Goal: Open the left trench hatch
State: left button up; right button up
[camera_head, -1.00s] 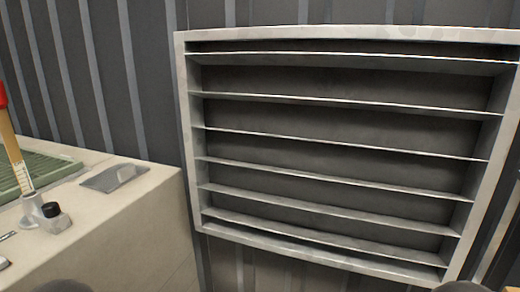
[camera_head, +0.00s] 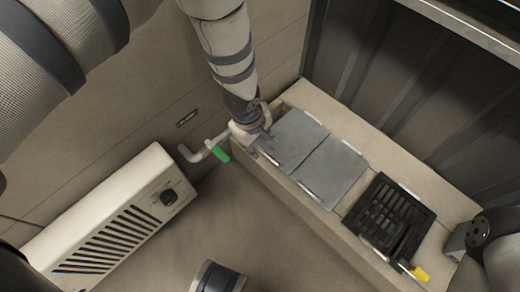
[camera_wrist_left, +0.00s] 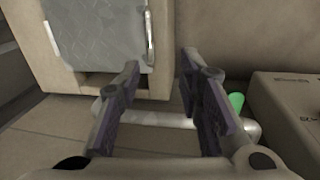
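Two grey hatch plates lie side by side in the beige trench ledge in the head view. The left trench hatch (camera_head: 296,138) is the one nearer the wall pipe; the other hatch (camera_head: 336,172) adjoins it. Both look shut. My left gripper (camera_head: 264,146) points down at the left hatch's near corner and hides part of it. In the left wrist view my left gripper (camera_wrist_left: 160,65) has its fingers spread with nothing between them. A grey patterned plate (camera_wrist_left: 92,35) with a metal handle (camera_wrist_left: 150,42) shows beyond the fingers. Contact cannot be told. I cannot identify my right gripper.
A pipe with a green lever (camera_head: 221,154) is close beside the left gripper. A black grate (camera_head: 390,217) and a yellow-handled item (camera_head: 418,273) are farther right. A white heater (camera_head: 105,225) stands along the left wall.

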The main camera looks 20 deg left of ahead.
aim_at(266, 155)
pick_arm(q)
jog(key=shift+n, duration=0.3)
jog(key=w+f+b, duration=0.1)
jog(key=f, duration=0.2)
jog(key=w+f+b, duration=0.1)
jog(key=f+b, duration=0.1)
jog(key=f, duration=0.2)
jog(key=w+d+f+b, duration=0.1)
jog(key=f+b, duration=0.1)
jog(key=f, duration=0.2)
jog(key=shift+w+f, duration=0.25)
jog(key=shift+w, duration=0.05)
pick_arm(e)
jog(key=shift+g, duration=0.5)
jog(key=f, duration=0.1)
jog(key=s+f, duration=0.1)
jog(key=f, duration=0.1)
jog(key=s+f, duration=0.1)
jog(key=shift+f, duration=0.3)
pick_arm(q)
jog(key=shift+r, duration=0.1)
grip_shut()
